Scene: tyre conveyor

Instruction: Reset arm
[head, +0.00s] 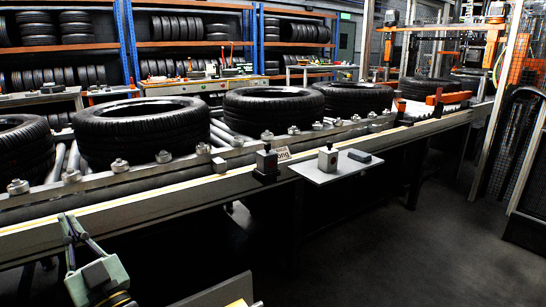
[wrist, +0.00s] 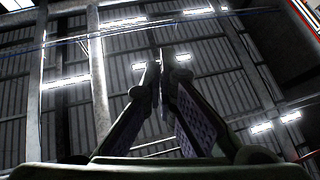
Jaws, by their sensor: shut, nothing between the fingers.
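My gripper (head: 68,218) shows at the lower left of the head view, in front of the conveyor's near rail and pointing up. Its fingers are shut and hold nothing. In the wrist view my gripper (wrist: 161,68) has its two fingers drawn together, pointing up toward the ceiling. Only the ceiling with its beams and lamps (wrist: 66,82) lies beyond the fingertips. No tyre or other object is near the fingers in the wrist view.
Tyre racks (head: 185,43) stand behind. The dark floor (head: 420,250) at right is clear.

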